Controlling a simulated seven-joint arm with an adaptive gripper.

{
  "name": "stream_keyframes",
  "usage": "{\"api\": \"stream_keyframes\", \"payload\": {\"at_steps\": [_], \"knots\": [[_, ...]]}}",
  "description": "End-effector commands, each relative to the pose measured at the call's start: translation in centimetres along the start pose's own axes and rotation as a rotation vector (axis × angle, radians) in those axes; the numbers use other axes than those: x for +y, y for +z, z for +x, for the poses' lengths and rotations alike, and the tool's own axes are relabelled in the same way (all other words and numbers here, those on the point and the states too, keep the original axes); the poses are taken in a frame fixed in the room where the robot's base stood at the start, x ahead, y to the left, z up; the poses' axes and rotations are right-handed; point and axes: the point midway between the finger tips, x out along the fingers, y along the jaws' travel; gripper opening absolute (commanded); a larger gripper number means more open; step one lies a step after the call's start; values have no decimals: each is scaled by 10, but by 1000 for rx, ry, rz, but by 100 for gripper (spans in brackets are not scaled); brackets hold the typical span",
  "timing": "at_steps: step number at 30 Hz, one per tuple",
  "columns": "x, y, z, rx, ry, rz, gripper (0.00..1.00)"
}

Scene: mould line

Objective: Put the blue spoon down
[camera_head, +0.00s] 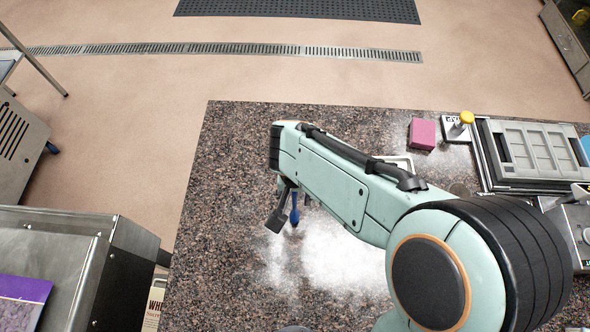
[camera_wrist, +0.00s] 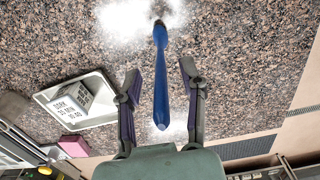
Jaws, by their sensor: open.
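The blue spoon (camera_wrist: 160,85) lies lengthwise between the two fingers in the wrist view, with a visible gap on each side. Its far end reaches a white powdery patch on the speckled stone counter (camera_wrist: 240,65). My gripper (camera_wrist: 161,70) is open, its fingers on either side of the spoon and touching neither side of it. In the head view part of the blue spoon (camera_head: 294,214) shows beside the dark finger of my gripper (camera_head: 284,215), low over the counter. My arm hides much of this area, and any small gap under the spoon cannot be told.
A pale tray (camera_wrist: 105,110) with a labelled block (camera_wrist: 72,100) stands left in the wrist view. The counter's left part is clear.

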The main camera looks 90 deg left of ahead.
Motion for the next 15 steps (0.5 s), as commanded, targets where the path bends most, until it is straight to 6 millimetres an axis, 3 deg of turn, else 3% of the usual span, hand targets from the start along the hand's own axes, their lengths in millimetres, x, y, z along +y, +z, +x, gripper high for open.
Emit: {"api": "stream_keyframes", "payload": {"at_steps": [5, 15], "knots": [[0, -2, -21, 7, 1, 1, 41], [0, -1, -97, 6, 1, 1, 41]]}}
